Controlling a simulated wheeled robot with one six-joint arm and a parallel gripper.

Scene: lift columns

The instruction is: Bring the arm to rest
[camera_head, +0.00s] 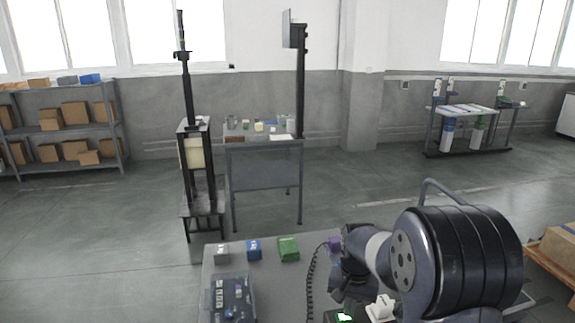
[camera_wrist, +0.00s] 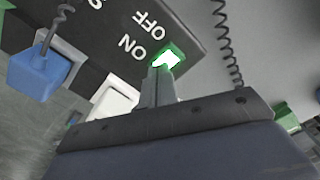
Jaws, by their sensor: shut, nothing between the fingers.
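My arm reaches in from the lower right of the head view, bent over the near table, and hides part of it. My gripper (camera_wrist: 158,80) shows in the wrist view with its fingers shut and nothing between them. The fingertips are right at a lit green switch (camera_wrist: 170,55) on a dark panel (camera_wrist: 105,35) marked ON and OFF. I cannot tell whether they touch it. A white rocker switch (camera_wrist: 113,101) is just left of the fingers. The head view also shows the lit green switch (camera_head: 344,318) and the white rocker (camera_head: 381,308) beside my arm.
The near table (camera_head: 225,256) holds a grey box (camera_head: 222,253), a blue box (camera_head: 254,249), a green box (camera_head: 288,248) and a dark tray (camera_head: 233,296). Coiled cables hang near the panel, one with a blue block (camera_wrist: 38,73).

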